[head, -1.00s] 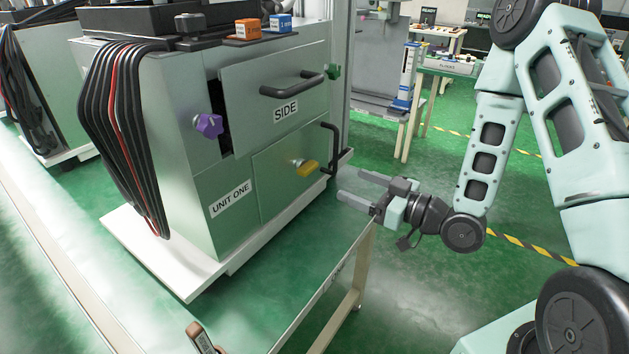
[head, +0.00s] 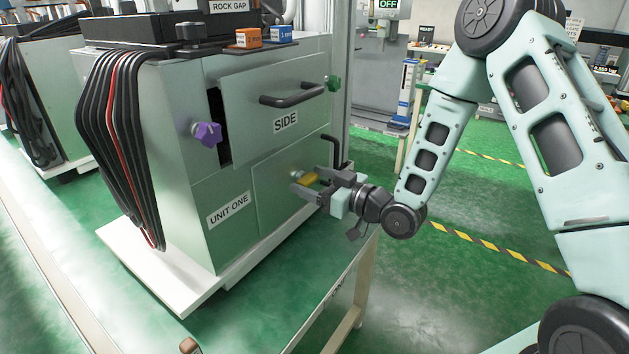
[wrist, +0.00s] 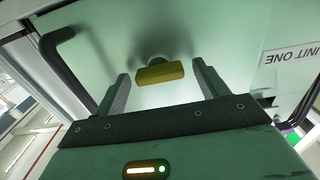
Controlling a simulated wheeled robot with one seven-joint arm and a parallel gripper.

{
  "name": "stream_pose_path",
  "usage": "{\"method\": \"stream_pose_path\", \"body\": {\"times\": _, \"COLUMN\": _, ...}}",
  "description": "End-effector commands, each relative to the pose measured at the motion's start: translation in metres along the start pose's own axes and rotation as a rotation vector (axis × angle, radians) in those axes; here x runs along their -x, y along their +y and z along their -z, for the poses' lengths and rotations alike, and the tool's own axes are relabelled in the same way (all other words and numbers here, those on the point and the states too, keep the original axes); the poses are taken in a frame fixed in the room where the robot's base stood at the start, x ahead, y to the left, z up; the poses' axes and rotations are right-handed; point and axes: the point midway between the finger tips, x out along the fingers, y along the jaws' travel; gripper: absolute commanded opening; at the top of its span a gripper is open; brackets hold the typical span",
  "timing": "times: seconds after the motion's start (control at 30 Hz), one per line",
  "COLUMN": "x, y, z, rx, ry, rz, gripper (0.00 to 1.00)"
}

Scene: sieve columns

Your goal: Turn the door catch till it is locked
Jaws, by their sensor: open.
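The yellow door catch (head: 311,179) sits on the lower door (head: 272,195) of the green cabinet. It also shows in the wrist view (wrist: 160,73), where its bar lies roughly across the gap between my fingertips, on a dark round shaft. My gripper (head: 303,182) is open in front of the door, its fingers pointing at the catch. In the wrist view my gripper (wrist: 160,85) has one finger on each side of the catch, with a visible gap on both sides. The finger tips partly hide the catch in the head view.
A black door handle (head: 333,153) stands out just right of the catch. Above are the SIDE panel's black handle (head: 292,94), a purple knob (head: 207,133) and a green knob (head: 332,83). Black cables (head: 110,140) hang at left. Floor right of the cabinet is open.

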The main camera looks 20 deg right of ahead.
Motion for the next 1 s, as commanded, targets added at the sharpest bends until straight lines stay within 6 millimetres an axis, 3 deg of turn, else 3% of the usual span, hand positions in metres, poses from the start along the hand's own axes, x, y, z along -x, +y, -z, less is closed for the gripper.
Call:
{"method": "stream_pose_path", "body": {"times": 0.13, "x": 0.0002, "y": 0.0000, "z": -0.0002, "rx": 0.000, "ry": 0.000, "rz": 0.000, "gripper": 0.70}}
{"method": "stream_pose_path", "body": {"times": 0.3, "x": 0.0004, "y": 0.0001, "z": -0.0002, "rx": 0.000, "ry": 0.000, "rz": 0.000, "gripper": 0.28}}
{"method": "stream_pose_path", "body": {"times": 0.67, "x": 0.0005, "y": 0.0006, "z": 0.0000, "rx": -0.040, "ry": 0.000, "rz": -0.001, "gripper": 0.28}}
{"method": "stream_pose_path", "body": {"times": 1.0, "x": 0.0007, "y": 0.0019, "z": 0.0003, "rx": -0.263, "ry": 0.000, "rz": -0.003, "gripper": 0.28}}
